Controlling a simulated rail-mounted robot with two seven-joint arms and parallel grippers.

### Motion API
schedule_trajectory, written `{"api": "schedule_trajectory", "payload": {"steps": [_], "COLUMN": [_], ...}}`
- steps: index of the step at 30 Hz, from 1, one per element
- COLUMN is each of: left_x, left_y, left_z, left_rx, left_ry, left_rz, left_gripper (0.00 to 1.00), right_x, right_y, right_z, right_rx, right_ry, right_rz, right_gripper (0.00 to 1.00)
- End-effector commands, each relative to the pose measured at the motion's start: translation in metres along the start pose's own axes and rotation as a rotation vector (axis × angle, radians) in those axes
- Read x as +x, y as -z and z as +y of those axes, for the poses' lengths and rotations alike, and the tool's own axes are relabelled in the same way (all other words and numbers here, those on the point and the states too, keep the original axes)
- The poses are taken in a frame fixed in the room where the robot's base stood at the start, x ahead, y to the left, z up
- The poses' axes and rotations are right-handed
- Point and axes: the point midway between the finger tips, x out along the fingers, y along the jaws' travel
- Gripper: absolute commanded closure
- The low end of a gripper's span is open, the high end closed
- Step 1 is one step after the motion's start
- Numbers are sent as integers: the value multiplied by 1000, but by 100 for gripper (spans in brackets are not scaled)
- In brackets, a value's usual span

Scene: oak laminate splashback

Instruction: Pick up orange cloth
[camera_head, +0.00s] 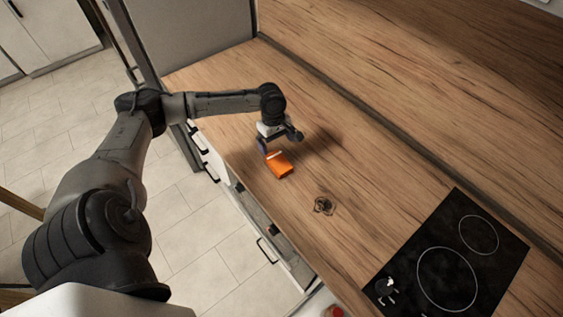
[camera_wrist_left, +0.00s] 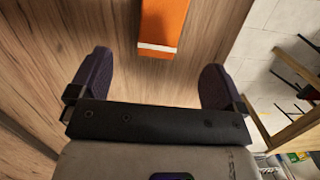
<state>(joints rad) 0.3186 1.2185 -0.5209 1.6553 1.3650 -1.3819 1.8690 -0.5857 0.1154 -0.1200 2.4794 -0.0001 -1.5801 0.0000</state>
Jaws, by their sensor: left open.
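The orange cloth (camera_head: 280,166) lies on the wooden counter, looking like a small folded block with a pale stripe. It also shows at the top of the left wrist view (camera_wrist_left: 162,22), with the white stripe on its near edge. My left gripper (camera_head: 268,148) is just above and beside the cloth in the head view. In the left wrist view its two dark fingers (camera_wrist_left: 158,85) are wide apart with nothing between them, and the cloth is ahead of the gap. My right gripper is in neither view.
A small dark object (camera_head: 323,205) lies on the counter near the cloth. Drawers with handles run below the counter's front edge. The counter behind the cloth is clear.

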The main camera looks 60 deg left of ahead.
Motion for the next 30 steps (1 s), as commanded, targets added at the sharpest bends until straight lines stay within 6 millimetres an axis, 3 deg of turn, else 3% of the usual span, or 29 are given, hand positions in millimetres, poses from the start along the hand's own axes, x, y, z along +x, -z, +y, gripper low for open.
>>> {"api": "schedule_trajectory", "payload": {"steps": [6,19,30], "left_x": [34,55,97], "left_y": [0,0,0], "left_z": [0,-1,-2], "left_rx": [0,2,1], "left_ry": [0,0,-1], "left_rz": [-1,-1,1], "left_gripper": [4,4,4], "right_x": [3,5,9], "right_y": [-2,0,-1], "right_z": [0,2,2], "right_rx": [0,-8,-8], "right_ry": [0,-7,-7], "right_rz": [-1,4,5], "right_gripper": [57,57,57]}}
